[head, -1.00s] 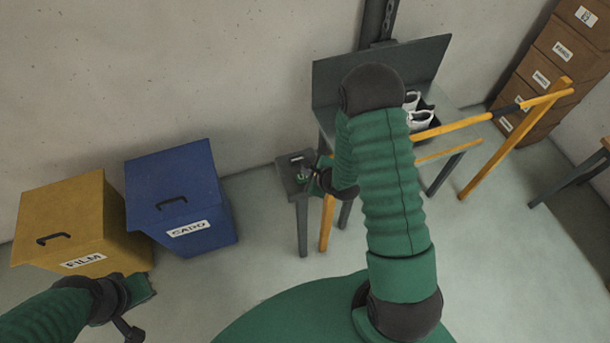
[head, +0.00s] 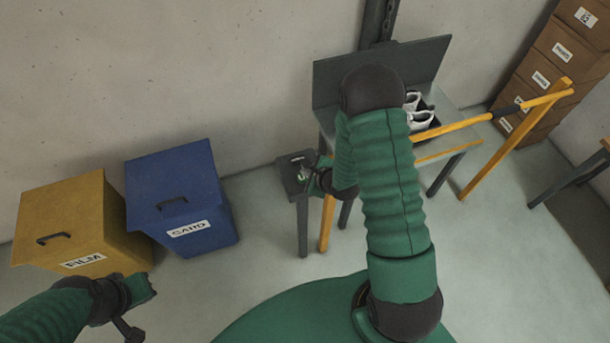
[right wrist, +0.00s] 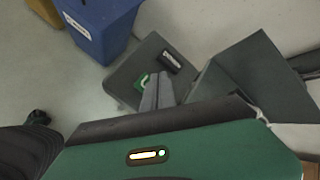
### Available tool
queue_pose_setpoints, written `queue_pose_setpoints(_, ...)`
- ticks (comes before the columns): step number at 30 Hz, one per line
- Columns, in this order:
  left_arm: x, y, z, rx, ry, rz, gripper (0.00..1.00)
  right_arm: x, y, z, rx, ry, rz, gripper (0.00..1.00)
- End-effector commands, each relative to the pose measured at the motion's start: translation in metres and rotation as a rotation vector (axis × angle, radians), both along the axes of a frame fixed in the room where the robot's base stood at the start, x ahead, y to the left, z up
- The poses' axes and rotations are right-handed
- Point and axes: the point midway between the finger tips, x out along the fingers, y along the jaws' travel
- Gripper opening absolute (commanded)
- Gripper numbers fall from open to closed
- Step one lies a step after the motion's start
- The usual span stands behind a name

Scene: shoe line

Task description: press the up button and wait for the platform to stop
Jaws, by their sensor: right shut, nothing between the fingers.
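A small dark control stand (head: 288,180) stands left of the platform. In the right wrist view its top (right wrist: 125,82) carries a green button (right wrist: 143,80) and a dark labelled block (right wrist: 171,61). My right gripper (head: 308,179) is over the stand; its fingers (right wrist: 158,80) are together and empty, beside the green button and partly covering it. I cannot tell whether they touch it. The grey platform (head: 432,62) with a back panel holds white shoes (head: 420,120) in a dark tray. My left gripper (head: 142,288) is low at the left; its fingers are unclear.
A yellow FILM bin (head: 65,215) and a blue CARD bin (head: 185,190) stand against the wall at the left. A yellow rail (head: 465,125) runs to the right of the platform. Brown labelled boxes (head: 565,50) are stacked at the far right. Floor between is clear.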

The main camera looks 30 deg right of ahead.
Motion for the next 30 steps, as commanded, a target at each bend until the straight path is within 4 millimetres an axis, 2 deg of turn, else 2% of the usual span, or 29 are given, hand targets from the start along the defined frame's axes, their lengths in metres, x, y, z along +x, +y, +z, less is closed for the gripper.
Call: queue_pose_setpoints(30,0.0,0.0,-0.0047,0.0,0.0,0.0,0.0,-0.001,0.0005,-0.0073,0.0,0.0,0.0,0.0)
